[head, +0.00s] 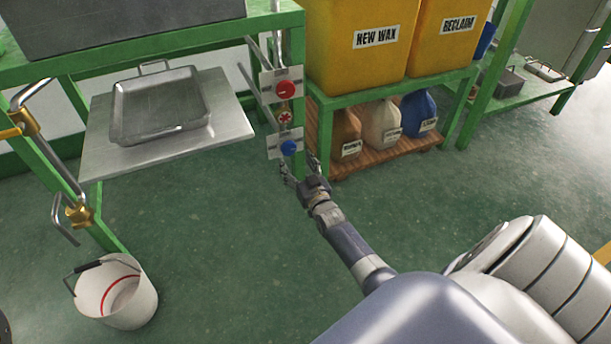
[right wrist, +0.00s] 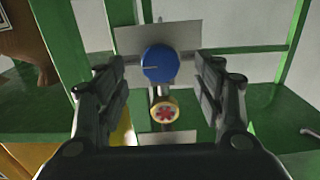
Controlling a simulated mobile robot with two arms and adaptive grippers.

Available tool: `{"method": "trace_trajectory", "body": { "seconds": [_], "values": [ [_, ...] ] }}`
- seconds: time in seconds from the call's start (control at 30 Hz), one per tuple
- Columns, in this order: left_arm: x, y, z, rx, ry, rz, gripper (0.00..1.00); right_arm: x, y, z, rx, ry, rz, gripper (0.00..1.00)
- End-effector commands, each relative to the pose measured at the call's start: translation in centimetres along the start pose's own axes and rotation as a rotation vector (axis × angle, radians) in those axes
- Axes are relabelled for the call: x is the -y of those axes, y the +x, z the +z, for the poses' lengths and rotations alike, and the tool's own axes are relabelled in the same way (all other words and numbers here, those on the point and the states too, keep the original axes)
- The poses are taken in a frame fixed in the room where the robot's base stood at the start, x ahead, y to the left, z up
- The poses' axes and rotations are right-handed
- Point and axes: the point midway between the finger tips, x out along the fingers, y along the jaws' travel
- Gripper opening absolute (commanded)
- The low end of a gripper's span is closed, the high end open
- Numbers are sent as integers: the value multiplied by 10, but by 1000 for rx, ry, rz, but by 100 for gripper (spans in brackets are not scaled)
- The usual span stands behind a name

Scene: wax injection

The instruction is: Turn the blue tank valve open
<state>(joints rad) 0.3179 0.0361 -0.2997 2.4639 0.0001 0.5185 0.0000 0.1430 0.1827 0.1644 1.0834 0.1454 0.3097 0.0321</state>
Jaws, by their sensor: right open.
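The blue tank valve (head: 289,148) is a round blue knob on a pale plate low on the green post, below a red knob (head: 285,89). In the right wrist view the blue knob (right wrist: 158,64) shows between the two fingers, toward the far side, with a thin line on its face. My right gripper (head: 299,178) is just below the blue knob in the head view. In the right wrist view it is open (right wrist: 160,85), with its fingers on either side of the knob and a gap on both sides. My left gripper is not in view.
A small red-marked cap (head: 285,117) sits between the knobs. A metal tray (head: 205,124) lies on a shelf to the left. Yellow bins (head: 345,75) and jugs (head: 382,122) stand on the right rack. A white bucket (head: 140,312) stands on the floor. The middle floor is clear.

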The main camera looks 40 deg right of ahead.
Motion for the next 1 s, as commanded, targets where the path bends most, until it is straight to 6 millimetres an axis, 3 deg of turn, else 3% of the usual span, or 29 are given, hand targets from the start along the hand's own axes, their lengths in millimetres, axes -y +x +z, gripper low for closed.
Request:
{"method": "trace_trajectory", "body": {
  "seconds": [0.2, 0.4, 1.0],
  "values": [
    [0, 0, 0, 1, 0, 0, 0, -1, -41, 0, 1, 0, 1, 62],
    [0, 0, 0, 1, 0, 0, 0, 0, -64, 0, 0, 1, 1, 62],
    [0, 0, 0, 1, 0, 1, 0, -1, -70, 0, 0, 0, 1, 62]
  ]
}}
